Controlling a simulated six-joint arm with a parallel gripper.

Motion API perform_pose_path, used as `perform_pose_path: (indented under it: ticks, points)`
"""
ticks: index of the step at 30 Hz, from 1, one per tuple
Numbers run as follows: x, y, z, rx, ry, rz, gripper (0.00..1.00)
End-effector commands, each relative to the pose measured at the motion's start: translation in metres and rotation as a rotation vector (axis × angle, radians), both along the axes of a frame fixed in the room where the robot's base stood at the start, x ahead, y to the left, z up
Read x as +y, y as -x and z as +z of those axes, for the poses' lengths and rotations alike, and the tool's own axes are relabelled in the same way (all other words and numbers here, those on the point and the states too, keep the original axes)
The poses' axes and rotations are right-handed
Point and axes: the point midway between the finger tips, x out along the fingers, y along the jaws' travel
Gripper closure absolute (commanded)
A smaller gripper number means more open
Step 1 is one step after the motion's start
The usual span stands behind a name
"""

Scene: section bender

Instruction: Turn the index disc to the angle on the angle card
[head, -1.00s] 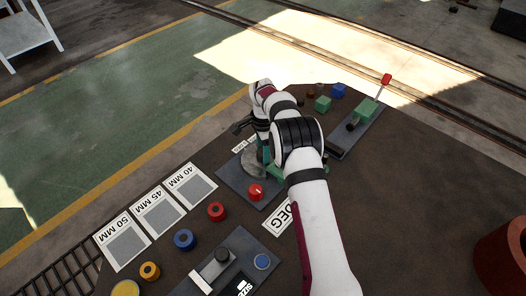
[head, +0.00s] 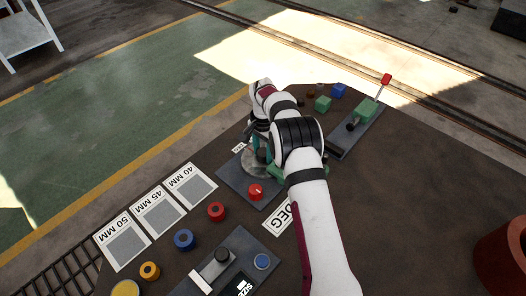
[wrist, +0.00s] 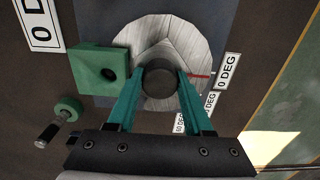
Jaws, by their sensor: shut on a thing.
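The index disc (wrist: 150,45) is a pale grey round plate on a dark base plate. My gripper (wrist: 160,82) is over it, its teal fingers shut on the disc's dark round knob. A red pointer (wrist: 202,75) sticks out to the right, its tip close to the upper of several white degree labels (wrist: 228,72); their first digits are partly unreadable. The angle card (wrist: 40,22) is cut off at the upper left, showing "0 D". In the head view the card (head: 278,232) shows "DEG", the rest hidden by my arm. The disc (head: 228,167) is partly hidden there too.
A green block (wrist: 90,65) with a hole sits beside the disc. A red knob (head: 255,191) is on the base plate's near corner. Size cards (head: 158,210), coloured rings (head: 184,239) and a lever fixture (head: 362,118) surround it.

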Motion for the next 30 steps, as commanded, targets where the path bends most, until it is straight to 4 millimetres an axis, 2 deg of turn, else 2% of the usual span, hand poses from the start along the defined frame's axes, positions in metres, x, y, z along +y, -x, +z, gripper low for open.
perform_pose_path:
  ticks: [11, 12, 13, 23, 26, 30]
  points:
    - [0.000, 0.000, 0.001, -0.001, -0.001, 0.001, 1.00]
    - [0.000, 0.000, 0.001, 0.000, 0.000, 0.001, 0.42]
    - [0.000, 0.000, 0.001, 0.000, 0.000, 0.001, 0.36]
    - [0.000, 0.000, 0.003, -0.001, -0.001, 0.002, 0.36]
    - [0.000, -0.001, 0.015, -0.004, -0.001, 0.002, 0.36]
    - [0.000, -0.001, 0.049, -0.005, -0.001, 0.002, 0.36]
